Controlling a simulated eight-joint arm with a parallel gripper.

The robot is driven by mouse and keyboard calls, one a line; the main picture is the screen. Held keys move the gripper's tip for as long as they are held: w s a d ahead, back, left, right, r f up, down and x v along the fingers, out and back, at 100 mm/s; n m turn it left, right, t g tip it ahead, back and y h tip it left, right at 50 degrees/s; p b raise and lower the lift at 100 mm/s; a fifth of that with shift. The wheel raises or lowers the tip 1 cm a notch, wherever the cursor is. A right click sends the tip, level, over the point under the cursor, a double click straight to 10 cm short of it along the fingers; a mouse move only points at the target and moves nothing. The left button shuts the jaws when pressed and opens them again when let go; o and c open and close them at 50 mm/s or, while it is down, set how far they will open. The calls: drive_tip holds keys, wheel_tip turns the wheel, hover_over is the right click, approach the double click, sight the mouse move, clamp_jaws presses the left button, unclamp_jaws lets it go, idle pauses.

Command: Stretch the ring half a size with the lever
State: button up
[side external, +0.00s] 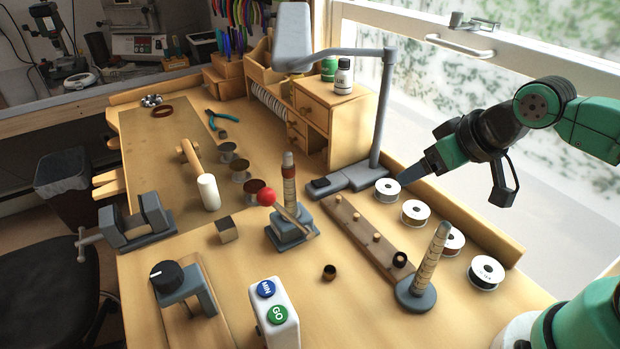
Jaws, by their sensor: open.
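The ring stretcher (290,222) stands near the middle of the bench, with a grey base and an upright banded post. Its lever ends in a red ball knob (267,197) at the post's left. A small dark gold ring (329,272) lies on the bench in front of it. Another dark ring (400,259) sits at the near end of the wooden peg strip (362,236). A stepped mandrel (430,265) on a round grey base stands to the right. My gripper (414,173) is open above the bench's right side, by the spools, far from the lever and rings.
Several wire spools (415,212) line the right edge. A lamp (384,110) and wooden drawers (320,108) stand behind. A button box (274,315), dial unit (178,287), small block (227,229), vise (138,222) and mallet (207,191) occupy the left and front.

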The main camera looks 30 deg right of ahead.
drive_tip(key=n+g, duration=0.3)
drive_tip(key=n, duration=1.5)
approach(267, 193)
drive_tip(key=x, duration=0.5)
drive_tip(key=shift+w+d+f, duration=0.1)
drive_tip(key=shift+d+f, duration=0.15)
drive_tip(key=shift+f, duration=0.05)
drive_tip(key=shift+a+f, duration=0.2)
drive_tip(key=shift+a, duration=0.05)
drive_tip(key=shift+x, duration=2.65)
drive_tip(key=shift+w, duration=0.1)
clamp_jaws()
